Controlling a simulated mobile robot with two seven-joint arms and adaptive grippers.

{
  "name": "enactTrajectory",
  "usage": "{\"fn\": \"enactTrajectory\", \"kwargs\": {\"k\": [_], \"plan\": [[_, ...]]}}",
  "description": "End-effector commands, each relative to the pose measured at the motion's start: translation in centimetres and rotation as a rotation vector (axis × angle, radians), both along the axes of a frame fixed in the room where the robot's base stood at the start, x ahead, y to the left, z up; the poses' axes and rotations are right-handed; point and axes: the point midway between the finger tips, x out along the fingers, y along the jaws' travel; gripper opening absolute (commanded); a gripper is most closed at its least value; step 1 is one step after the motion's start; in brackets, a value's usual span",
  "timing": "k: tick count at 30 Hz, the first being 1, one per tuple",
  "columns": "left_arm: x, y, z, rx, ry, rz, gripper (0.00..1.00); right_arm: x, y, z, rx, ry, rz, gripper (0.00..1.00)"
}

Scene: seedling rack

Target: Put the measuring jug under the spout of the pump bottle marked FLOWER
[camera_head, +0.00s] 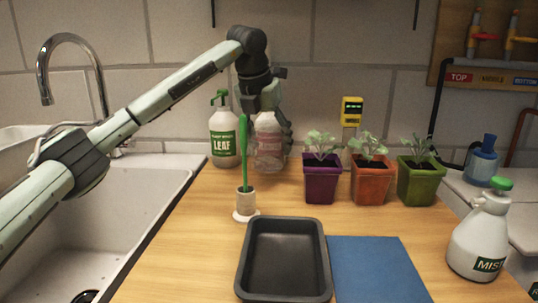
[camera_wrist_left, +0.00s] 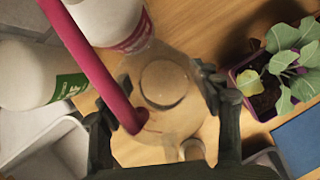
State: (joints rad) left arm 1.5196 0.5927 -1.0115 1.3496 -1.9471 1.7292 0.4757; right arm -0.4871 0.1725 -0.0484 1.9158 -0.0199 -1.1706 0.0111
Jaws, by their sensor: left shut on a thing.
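The clear measuring jug (camera_head: 268,160) stands at or just above the back of the wooden counter, its base contact unclear. My left gripper (camera_head: 270,122) reaches down from above and is shut on it. In the left wrist view the fingers lie on both sides of the jug (camera_wrist_left: 185,112). A white bottle with a magenta label (camera_wrist_left: 105,20) is just behind the jug; its marking is not readable. Its magenta spout (camera_wrist_left: 95,70) reaches across, and its end appears over the jug's mouth. The height gap cannot be told. My right gripper is not in view.
The LEAF bottle (camera_head: 224,138) stands close on the left. A green stick in a white holder (camera_head: 245,203) is in front. Purple (camera_head: 321,188), orange and green (camera_head: 417,185) pots stand right. A black tray (camera_head: 283,260), blue mat (camera_head: 375,270) and MIST bottle (camera_head: 480,240) are nearer.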

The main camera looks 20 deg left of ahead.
Motion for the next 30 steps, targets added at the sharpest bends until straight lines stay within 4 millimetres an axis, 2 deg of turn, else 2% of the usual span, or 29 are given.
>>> {"fn": "enactTrajectory", "kwargs": {"k": [7,19,20,21,25,30], "plan": [[-0.1,0.1,-3.3,0.0,0.003,0.0,0.32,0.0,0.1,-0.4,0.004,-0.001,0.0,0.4],[-0.1,0.1,-4.0,0.0,0.001,0.0,0.32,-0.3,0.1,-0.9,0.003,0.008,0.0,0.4],[-0.1,0.1,-4.0,0.0,0.002,0.0,0.65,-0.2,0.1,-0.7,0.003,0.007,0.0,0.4],[-0.1,0.1,-3.9,0.0,0.002,0.0,0.7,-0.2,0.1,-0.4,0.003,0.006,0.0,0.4],[-0.1,0.1,-3.9,0.0,0.002,0.0,0.85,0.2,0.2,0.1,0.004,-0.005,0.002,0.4],[-0.1,0.1,-3.9,0.0,0.002,0.0,0.85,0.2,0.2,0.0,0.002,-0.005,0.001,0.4]]}}
